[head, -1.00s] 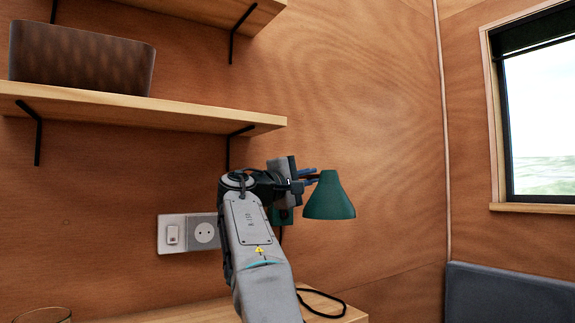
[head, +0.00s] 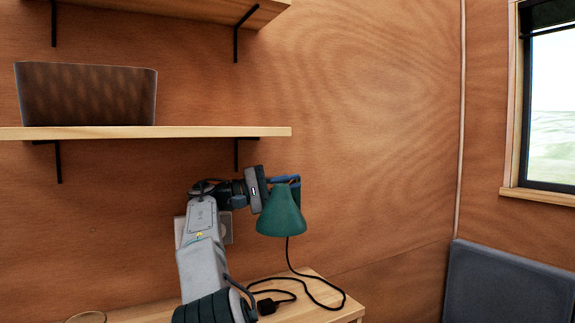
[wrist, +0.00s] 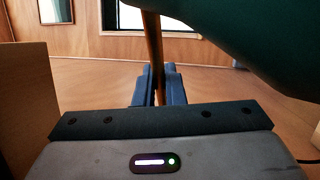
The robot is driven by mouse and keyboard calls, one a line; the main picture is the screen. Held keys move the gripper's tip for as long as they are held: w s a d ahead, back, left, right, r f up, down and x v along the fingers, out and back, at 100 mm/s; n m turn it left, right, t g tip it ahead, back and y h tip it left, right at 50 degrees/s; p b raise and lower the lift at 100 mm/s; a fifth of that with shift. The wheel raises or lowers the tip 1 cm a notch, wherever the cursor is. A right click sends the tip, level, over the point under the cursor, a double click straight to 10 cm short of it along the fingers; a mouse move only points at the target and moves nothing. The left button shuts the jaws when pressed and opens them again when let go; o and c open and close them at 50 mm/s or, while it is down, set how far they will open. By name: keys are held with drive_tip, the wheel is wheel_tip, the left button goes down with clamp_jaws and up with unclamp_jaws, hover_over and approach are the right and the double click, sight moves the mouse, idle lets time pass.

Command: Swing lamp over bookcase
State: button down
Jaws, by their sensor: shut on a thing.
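The lamp has a dark green cone shade (head: 281,212), upright with its opening downward, in front of the wooden wall. In the wrist view the shade (wrist: 250,40) fills the top right, and a thin brass-brown rod (wrist: 153,45) of the lamp runs down between my blue fingers. My gripper (head: 295,181) is shut on this rod, just above and behind the shade in the head view. A black cord hangs below the shade onto a light wooden top (head: 325,298), probably the bookcase's. The lamp's base and the furniture's front are not visible.
A wall shelf (head: 225,132) with a brown basket (head: 86,94) is close above my arm. A second shelf is higher up. A wall socket (head: 227,226) is partly hidden behind my arm. A dark grey cushion (head: 505,290) and a window (head: 550,110) are at right.

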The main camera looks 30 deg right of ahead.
drive_tip(key=g+p, duration=0.1)
drive_tip(key=p, duration=0.1)
drive_tip(key=w+a+m+g+y+p, duration=0.1)
drive_tip(key=p, duration=0.3)
drive_tip(key=shift+w+a+r+m+g+p, duration=0.2)
drive_tip(key=shift+w+m+g+p, duration=0.1)
drive_tip(key=shift+g, duration=0.1)
drive_tip(key=shift+f+p, duration=0.15)
drive_tip(key=shift+p, duration=0.15)
drive_tip(key=c, duration=1.5)
unclamp_jaws()
drive_tip(key=shift+w, duration=0.1)
